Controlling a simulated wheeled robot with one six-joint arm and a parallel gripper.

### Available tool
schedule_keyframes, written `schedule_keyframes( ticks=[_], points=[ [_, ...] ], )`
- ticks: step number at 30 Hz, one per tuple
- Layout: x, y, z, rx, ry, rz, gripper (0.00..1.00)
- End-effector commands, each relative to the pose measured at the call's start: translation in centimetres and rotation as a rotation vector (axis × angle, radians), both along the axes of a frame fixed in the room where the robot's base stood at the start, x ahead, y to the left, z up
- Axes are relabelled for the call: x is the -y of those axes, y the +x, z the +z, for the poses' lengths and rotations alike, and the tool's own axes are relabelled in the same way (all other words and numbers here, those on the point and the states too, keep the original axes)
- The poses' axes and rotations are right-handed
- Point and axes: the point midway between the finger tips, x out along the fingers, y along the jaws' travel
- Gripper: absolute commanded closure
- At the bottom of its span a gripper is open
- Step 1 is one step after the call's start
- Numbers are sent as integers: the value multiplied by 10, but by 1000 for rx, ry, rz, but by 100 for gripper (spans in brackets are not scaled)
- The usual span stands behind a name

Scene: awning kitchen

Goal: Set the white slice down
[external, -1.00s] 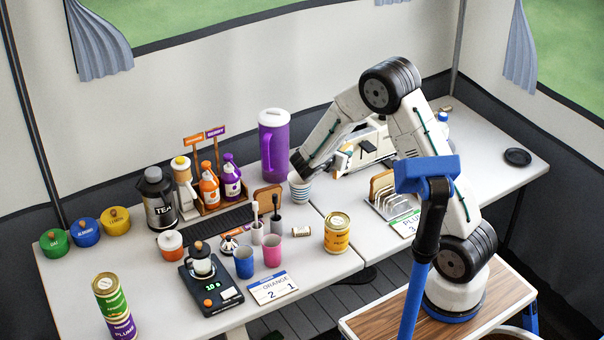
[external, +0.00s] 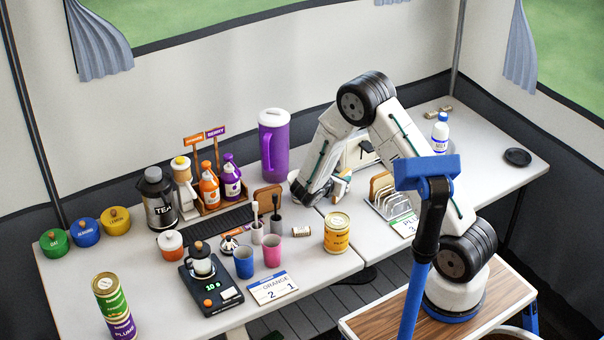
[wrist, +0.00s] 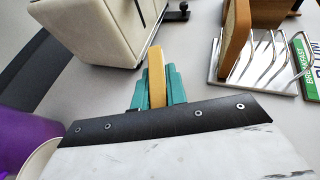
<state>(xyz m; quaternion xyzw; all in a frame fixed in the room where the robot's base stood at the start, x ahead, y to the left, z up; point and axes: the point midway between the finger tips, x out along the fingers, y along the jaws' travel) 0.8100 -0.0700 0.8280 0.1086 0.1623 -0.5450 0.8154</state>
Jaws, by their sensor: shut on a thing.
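My gripper (wrist: 157,88) has teal fingers and is shut on a bread slice (wrist: 157,72), seen edge-on as a tan crust strip standing upright between them. The slice's white face does not show. In the external view my gripper (external: 340,187) is low over the back middle of the table, left of the toast rack, and the slice is mostly hidden. I cannot tell whether its lower edge touches the table.
A cream toaster (wrist: 95,30) stands just beyond and left of the slice. The wire toast rack (wrist: 258,92) holds brown bread at the right, beside a green-edged card (wrist: 303,65). A purple jug (external: 273,145) stands left of my arm. Bare table lies between toaster and rack.

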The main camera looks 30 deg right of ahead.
Motion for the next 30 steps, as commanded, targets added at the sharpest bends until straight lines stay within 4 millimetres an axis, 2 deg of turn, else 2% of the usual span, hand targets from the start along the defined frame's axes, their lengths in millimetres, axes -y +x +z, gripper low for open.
schedule_keyframes(
  ticks=[2,3,5,6,17,20,30],
  points=[
    [0,0,-2,-1,0,0,99],
    [0,0,-3,0,0,0,83],
    [0,0,-3,0,0,0,66],
    [0,0,-3,0,0,0,64],
    [-4,-1,3,1,0,2,64],
    [-17,-6,8,2,0,2,64],
    [-78,-31,35,1,1,4,64]
  ],
)
